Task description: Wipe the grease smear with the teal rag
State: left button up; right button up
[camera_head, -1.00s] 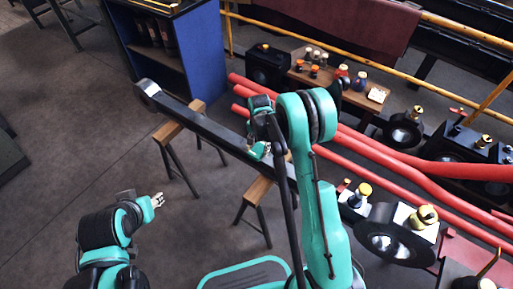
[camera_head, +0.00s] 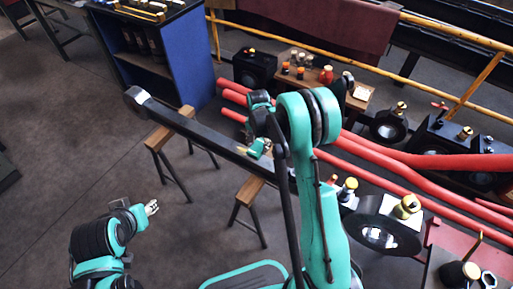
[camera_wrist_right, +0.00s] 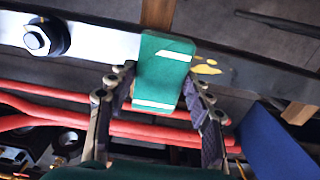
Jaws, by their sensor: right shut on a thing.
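The teal rag (camera_wrist_right: 163,75) is a folded block with white stripes, held between the fingers of my right gripper (camera_wrist_right: 158,112). In the wrist view it lies over the long dark steel rod (camera_wrist_right: 270,78). The yellow grease smear (camera_wrist_right: 205,67) shows on the rod just right of the rag; part may be hidden under it. In the head view my right gripper (camera_head: 259,150) is at the rod, beside the smear (camera_head: 241,150). I cannot tell whether the rag touches the rod. My left gripper (camera_head: 151,208) hangs away from the rod at lower left, its jaw state unclear.
The rod rests on two wooden-topped trestles (camera_head: 160,138) (camera_head: 250,188). Red pipes (camera_head: 400,160) run behind it. A blue cabinet (camera_head: 183,60) stands behind its far end. A small table (camera_head: 355,98) holds bottles.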

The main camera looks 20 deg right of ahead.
jog(key=shift+r+p, duration=0.65)
jog(key=shift+r, duration=0.75)
jog(key=shift+a, duration=0.1)
